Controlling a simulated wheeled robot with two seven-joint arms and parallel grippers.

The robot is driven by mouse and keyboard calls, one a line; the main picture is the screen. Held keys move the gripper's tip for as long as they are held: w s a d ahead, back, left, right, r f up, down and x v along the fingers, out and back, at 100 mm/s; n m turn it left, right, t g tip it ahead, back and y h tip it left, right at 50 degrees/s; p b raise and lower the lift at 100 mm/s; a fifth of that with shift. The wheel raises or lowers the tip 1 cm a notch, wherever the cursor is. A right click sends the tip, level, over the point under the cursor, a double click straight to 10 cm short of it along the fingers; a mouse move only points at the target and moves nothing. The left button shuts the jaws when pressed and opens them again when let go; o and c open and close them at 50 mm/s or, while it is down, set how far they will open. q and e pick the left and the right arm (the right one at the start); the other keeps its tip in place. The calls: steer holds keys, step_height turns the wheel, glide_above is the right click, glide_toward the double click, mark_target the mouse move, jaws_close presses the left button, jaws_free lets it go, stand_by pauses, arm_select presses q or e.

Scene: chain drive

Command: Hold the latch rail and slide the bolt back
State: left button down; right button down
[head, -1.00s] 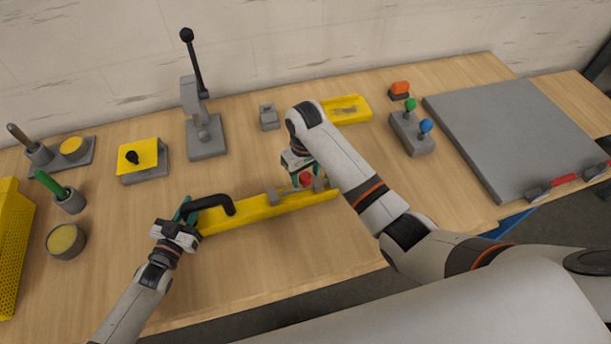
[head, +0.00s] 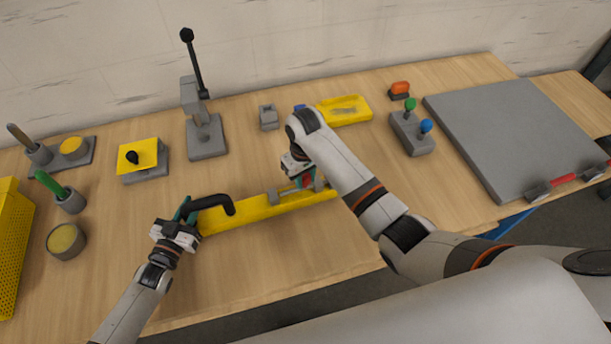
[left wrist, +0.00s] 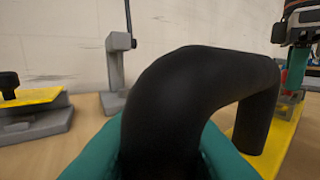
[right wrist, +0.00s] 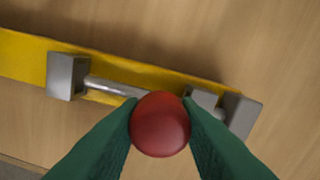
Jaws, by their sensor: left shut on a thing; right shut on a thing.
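The yellow latch rail (head: 262,211) lies on the bench, with a black arched handle (head: 212,202) at its left end. My left gripper (head: 187,211) is shut on that handle, which fills the left wrist view (left wrist: 200,85). The grey bolt (right wrist: 115,88) runs through grey blocks (right wrist: 67,76) on the rail. My right gripper (right wrist: 160,130) is shut on the bolt's red knob (right wrist: 160,124) in the right wrist view. In the head view my right gripper (head: 303,184) largely hides the knob, near the rail's right part.
A lever press (head: 206,138), a yellow-topped block (head: 142,160) and a yellow tray (head: 345,110) stand behind the rail. A joystick box (head: 412,135) and a grey plate (head: 520,135) lie to the right. Bare wood surrounds the rail's front.

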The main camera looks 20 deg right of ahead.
mark_target(289, 195)
steer(key=a, duration=0.5)
steer(key=shift+s, duration=0.1)
arm_select(q)
steer(key=shift+d, duration=0.1)
arm_select(e)
steer(key=c, duration=1.1)
jaws_free()
steer(key=shift+o, duration=0.2)
steer(key=shift+d+r, duration=0.1)
steer(key=shift+r, duration=0.2)
step_height(289, 195, up, 12)
steer(key=shift+f, duration=0.25)
arm_select(q)
steer(key=c, duration=1.1)
jaws_free()
steer(key=shift+c, duration=0.2)
